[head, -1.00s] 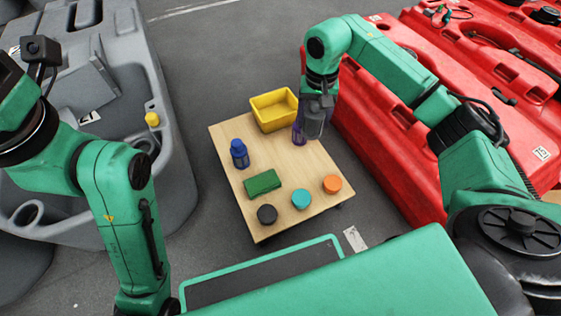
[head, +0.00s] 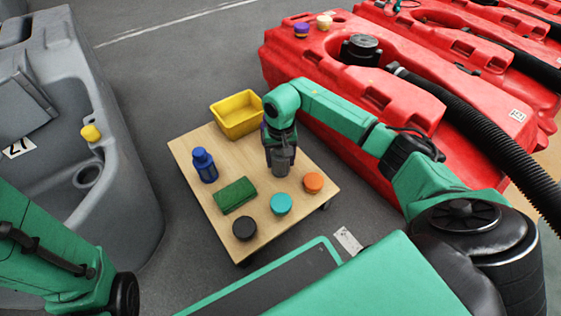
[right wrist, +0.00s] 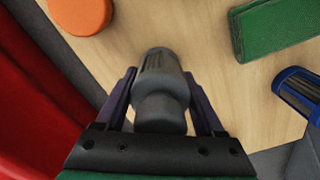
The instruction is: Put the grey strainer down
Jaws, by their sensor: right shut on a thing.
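The grey strainer (head: 281,162) is between the fingers of my right gripper (head: 280,152), over the right part of the wooden cart top (head: 232,161). In the right wrist view, the strainer (right wrist: 160,92) stands between the two dark purple fingers (right wrist: 160,108), which are shut on it. Its lower end is close to the wood; I cannot tell whether it touches. My left gripper is out of view; only part of that arm shows at lower left.
On the cart top are a blue bottle-like filter (head: 204,165), a green pad (head: 235,195), and black (head: 244,228), teal (head: 280,204) and orange (head: 313,182) caps. A yellow bin (head: 238,114) is at its far edge. A red tank (head: 330,105) stands right, a grey tank (head: 110,150) left.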

